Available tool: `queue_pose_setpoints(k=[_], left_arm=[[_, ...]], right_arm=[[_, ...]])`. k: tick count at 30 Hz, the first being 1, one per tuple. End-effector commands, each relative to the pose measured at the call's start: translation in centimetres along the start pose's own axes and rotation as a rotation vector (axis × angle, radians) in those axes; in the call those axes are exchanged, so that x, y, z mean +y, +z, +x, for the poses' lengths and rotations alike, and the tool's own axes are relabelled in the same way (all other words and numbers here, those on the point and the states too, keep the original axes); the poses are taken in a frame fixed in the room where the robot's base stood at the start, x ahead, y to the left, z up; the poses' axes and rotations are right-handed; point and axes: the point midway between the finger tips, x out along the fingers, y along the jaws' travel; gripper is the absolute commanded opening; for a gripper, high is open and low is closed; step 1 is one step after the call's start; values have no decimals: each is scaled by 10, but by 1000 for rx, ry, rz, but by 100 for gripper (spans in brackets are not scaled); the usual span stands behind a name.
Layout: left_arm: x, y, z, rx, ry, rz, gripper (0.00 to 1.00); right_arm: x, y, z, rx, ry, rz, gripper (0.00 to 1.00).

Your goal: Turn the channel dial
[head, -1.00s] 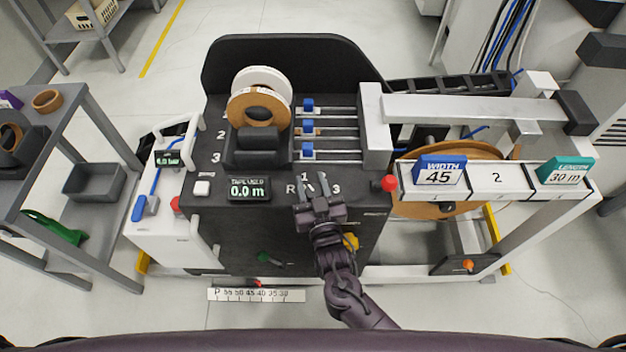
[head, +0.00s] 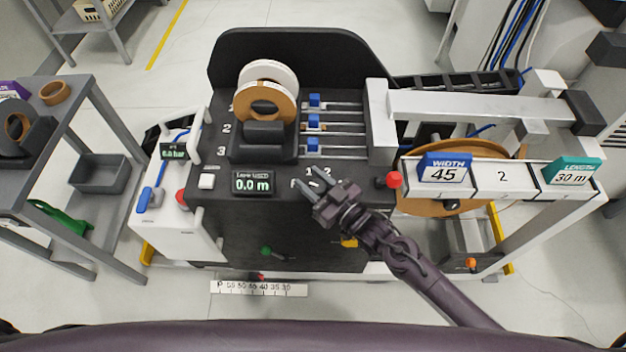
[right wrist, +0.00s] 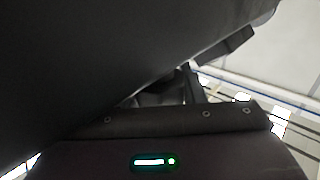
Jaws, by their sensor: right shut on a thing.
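The black machine (head: 310,237) stands in the middle of the head view. My right gripper (head: 307,177) reaches in from the lower right to the dial area on its control panel, beside the painted channel marks. It is shut on the channel dial, which its fingers largely hide, so I cannot read the dial's setting. The fingers point up and left. The right wrist view is mostly dark, with a blurred machine surface close to the gripper body, and does not show the dial clearly. My left gripper is not in view.
The tape display (head: 253,183) reads 0.0 m, left of the gripper. A red knob (head: 394,180) is close on the right. A brown roll (head: 270,104) and blue sliders (head: 314,100) are behind. The WIDTH 45 sign (head: 444,168) stands right. A grey shelf (head: 95,172) is left.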

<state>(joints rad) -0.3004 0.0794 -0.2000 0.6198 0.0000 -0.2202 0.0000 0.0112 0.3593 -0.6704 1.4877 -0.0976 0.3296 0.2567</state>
Motion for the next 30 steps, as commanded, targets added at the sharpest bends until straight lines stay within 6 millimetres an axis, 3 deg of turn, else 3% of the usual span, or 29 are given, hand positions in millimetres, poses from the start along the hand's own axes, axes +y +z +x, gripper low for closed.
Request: queue_pose_setpoints(k=[11, 12, 16, 25, 30], left_arm=[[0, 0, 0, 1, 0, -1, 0], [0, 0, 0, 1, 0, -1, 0], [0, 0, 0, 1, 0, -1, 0], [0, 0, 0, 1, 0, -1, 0], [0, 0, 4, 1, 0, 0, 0]], right_arm=[[0, 1, 0, -2, -5, 0, 14], [0, 1, 0, -2, -5, -1, 41], [0, 1, 0, -2, -4, -1, 58], [0, 1, -2, -1, -4, -1, 58], [0, 3, -23, -4, -4, -1, 58]])
